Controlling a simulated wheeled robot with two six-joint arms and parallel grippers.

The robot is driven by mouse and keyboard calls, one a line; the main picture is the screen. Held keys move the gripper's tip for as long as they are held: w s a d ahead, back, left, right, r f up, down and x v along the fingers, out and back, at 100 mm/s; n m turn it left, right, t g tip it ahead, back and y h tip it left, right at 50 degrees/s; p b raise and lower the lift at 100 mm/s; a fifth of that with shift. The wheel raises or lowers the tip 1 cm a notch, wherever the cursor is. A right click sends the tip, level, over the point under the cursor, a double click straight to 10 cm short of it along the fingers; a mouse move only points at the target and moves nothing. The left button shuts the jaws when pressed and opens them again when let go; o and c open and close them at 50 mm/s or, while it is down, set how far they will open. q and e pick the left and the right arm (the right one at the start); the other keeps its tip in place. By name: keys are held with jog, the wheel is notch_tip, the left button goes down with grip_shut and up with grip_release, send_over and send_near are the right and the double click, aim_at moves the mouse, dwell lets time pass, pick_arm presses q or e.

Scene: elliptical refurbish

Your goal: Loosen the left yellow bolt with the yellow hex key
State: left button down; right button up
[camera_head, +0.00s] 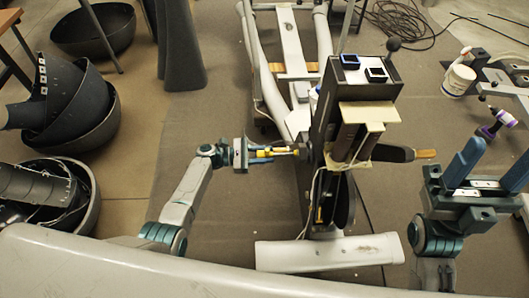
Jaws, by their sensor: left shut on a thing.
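My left gripper (284,153) reaches in from the left, its blue fingers shut on the yellow hex key (277,151). The hex key points right, and its far end is at the left side of the dark upright frame of the elliptical machine (347,90). The left yellow bolt is too small and too close to the key to tell apart; I cannot tell whether the key is seated in it. My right gripper (500,152) is at the right, its blue fingers spread and nothing seen between them, apart from the machine.
A brown-handled bar (395,154) sticks out to the right of the machine. A white foot bar (330,252) lies in front. Dark round shells (75,110) stand at the left.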

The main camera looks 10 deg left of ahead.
pick_arm(q)
jog(key=shift+s+a, duration=0.15)
jog(key=shift+a, duration=0.55)
dwell(0.5)
